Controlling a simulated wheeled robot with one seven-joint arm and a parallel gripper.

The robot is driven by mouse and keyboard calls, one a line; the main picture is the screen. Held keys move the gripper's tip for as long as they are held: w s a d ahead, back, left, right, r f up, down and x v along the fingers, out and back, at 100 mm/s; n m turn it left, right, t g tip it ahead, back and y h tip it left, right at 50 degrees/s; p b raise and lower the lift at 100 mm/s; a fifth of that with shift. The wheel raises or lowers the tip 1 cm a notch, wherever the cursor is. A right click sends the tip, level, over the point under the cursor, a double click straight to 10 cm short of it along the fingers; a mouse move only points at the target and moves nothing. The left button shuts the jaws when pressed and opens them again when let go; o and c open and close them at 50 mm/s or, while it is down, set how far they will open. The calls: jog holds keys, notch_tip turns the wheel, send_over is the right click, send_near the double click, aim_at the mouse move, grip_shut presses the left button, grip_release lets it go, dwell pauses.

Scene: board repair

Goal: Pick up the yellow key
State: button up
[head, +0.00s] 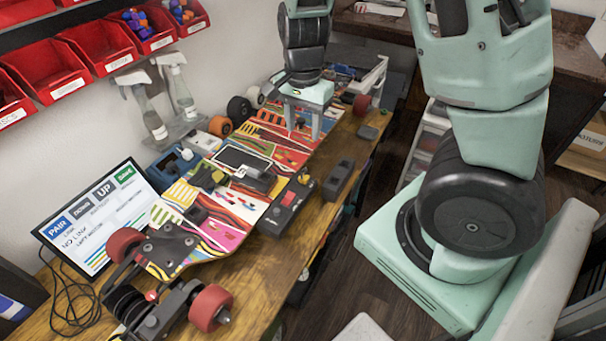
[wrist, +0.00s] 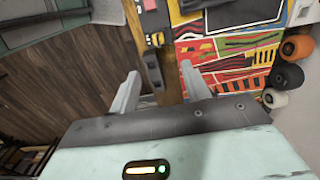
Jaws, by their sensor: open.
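A small yellow piece, which looks like the yellow key (head: 303,178), sits at the far end of a black control box (head: 284,208) with a red button. The box stands on the wooden bench at the right edge of the painted skateboard deck. In the wrist view, the yellow key (wrist: 155,39) shows small near the top middle, just beyond my fingertips. My gripper (head: 304,122) is over the far part of the deck, beyond the key. In the wrist view, my gripper (wrist: 160,75) has its two fingers apart with nothing between them.
The skateboard deck (head: 222,227) lies along the wooden bench (head: 250,291), with red wheels at its near end. A dark open tray (head: 338,181) stands right of the control box. A monitor (head: 97,219), spray bottles (head: 148,110) and red bins (head: 109,45) line the left side.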

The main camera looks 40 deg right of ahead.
aim_at(304, 169)
notch_tip(304, 169, down, 15)
jog(key=shift+s+r+b, duration=0.15)
jog(key=shift+b, duration=0.45)
grip_shut()
